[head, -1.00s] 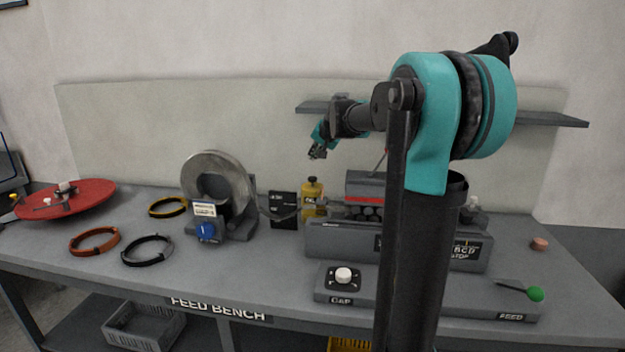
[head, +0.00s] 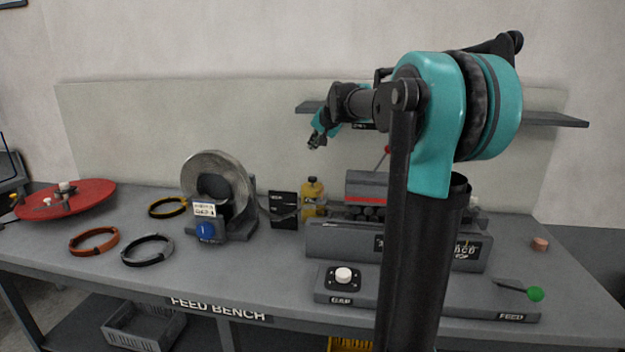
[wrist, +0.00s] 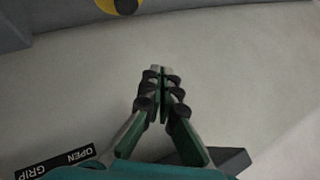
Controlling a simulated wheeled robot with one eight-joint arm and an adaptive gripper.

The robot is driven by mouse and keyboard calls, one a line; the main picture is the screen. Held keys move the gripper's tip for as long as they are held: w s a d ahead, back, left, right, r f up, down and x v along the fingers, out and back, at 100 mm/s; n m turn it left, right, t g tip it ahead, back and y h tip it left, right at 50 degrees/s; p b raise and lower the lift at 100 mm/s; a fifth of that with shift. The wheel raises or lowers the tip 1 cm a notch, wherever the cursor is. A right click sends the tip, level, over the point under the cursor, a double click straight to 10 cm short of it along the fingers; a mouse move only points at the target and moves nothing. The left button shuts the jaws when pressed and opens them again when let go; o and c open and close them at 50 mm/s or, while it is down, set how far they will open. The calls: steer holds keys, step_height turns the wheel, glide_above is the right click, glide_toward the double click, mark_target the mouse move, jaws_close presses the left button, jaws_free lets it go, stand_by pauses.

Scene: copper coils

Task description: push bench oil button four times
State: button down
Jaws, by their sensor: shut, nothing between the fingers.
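A yellow oil bottle (head: 313,200) with a black top stands at the back of the bench (head: 110,275), left of the grey machine. My gripper (head: 314,146) hangs in the air above the bottle in the head view, clear of it. In the wrist view my gripper (wrist: 160,70) has its fingers together with nothing between them. A round yellow and black thing (wrist: 125,5) is cut off at the top edge of the wrist view; it looks like the bottle from above, but I cannot be sure.
A shelf (head: 545,119) runs along the back panel behind my arm. A steel coil (head: 215,165) on a stand with a blue knob is left of the bottle. A control box with a white button (head: 343,274) and a green-knobbed lever (head: 536,294) lies in front.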

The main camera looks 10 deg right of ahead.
mark_target(312, 177)
steer(key=shift+f, duration=0.15)
steer(key=shift+f, duration=4.25)
steer(key=shift+f, duration=0.4)
steer(key=shift+f, duration=0.9)
steer(key=shift+r, duration=1.3)
steer(key=shift+r, duration=2.5)
